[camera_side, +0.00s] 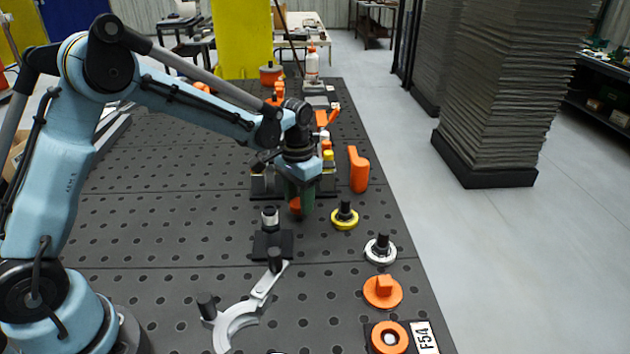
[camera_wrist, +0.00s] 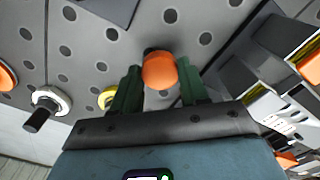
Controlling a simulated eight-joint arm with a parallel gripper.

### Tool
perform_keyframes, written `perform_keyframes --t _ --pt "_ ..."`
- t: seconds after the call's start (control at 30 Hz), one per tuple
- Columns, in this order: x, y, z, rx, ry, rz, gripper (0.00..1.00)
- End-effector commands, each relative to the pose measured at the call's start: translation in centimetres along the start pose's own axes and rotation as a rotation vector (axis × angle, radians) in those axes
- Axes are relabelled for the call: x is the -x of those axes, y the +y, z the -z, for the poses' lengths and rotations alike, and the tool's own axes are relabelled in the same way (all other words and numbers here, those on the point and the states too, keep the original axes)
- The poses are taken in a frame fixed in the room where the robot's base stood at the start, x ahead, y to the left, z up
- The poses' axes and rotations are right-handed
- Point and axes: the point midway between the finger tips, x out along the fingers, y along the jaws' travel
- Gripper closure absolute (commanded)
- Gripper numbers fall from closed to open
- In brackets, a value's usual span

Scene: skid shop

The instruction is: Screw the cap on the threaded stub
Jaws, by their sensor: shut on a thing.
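My gripper (camera_side: 298,206) has green fingers and points down above the perforated table. It is shut on an orange cap (camera_side: 295,206), which shows between the fingertips. In the wrist view the round orange cap (camera_wrist: 159,71) sits between the two green fingers. I cannot make out the stub in the wrist view.
A yellow ring part (camera_side: 345,218), a white ring part (camera_side: 380,250) and an orange knob (camera_side: 382,292) lie along the right. A grey hook wrench (camera_side: 237,318) lies in front. Clear table (camera_side: 160,230) lies left of the stub.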

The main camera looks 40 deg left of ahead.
Motion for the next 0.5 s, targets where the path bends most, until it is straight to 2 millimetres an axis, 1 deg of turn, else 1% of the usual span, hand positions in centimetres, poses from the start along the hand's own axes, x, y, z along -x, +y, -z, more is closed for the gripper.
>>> perform_keyframes --t 0.5 --pt "3.3 0.0 0.0 0.0 0.0 0.0 0.85"
